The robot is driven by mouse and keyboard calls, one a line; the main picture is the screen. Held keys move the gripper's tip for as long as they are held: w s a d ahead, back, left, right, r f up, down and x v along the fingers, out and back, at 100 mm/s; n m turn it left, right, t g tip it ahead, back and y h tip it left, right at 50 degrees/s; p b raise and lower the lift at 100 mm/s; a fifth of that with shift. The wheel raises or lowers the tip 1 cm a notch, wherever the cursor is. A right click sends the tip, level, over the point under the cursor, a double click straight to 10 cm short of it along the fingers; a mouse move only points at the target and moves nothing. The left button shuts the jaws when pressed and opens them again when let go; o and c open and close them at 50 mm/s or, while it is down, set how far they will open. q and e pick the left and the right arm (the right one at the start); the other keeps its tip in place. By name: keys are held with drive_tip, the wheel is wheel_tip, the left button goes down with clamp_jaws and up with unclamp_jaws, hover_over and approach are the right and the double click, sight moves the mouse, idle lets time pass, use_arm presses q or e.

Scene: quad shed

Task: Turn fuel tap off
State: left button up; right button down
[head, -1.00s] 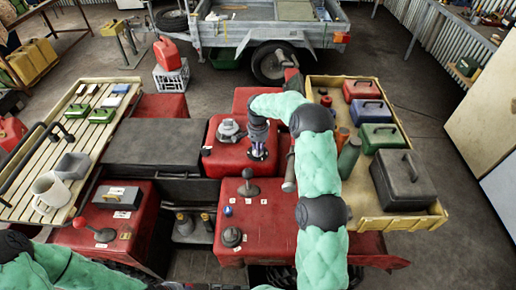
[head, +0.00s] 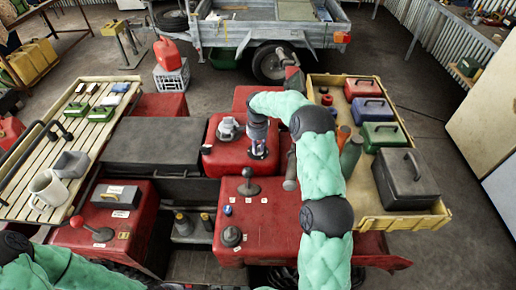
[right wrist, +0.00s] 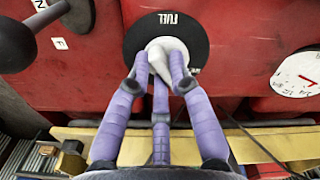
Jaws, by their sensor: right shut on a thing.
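The fuel tap is a pale grey knob (right wrist: 166,52) on a round black plate (right wrist: 198,30) marked FUEL, set on a red panel in the right wrist view. My right gripper (right wrist: 162,70) is shut on the knob, its purple fingers around it. In the head view my right gripper (head: 258,145) points down at the red tank housing (head: 225,160), and its fingers mostly hide the tap. The knob's pointing direction is hard to tell. My left arm shows at the lower left of the head view, but its gripper is out of view.
A grey filler cap (head: 228,128) stands left of the right gripper. A black-knobbed lever (head: 248,186) rises in front of it. A yellow tray (head: 410,221) with toolboxes is at the right, and a slatted rack (head: 60,150) with a mug is at the left.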

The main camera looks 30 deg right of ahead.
drive_tip(key=m, duration=0.3)
drive_tip(key=m+b, duration=0.1)
drive_tip(key=m, duration=0.2)
drive_tip(key=shift+w+a, duration=0.1)
drive_tip(key=shift+w, duration=0.1)
drive_tip(key=shift+m, duration=0.3)
drive_tip(key=c, duration=1.1)
unclamp_jaws()
wheel_tip(320, 180, up, 12)
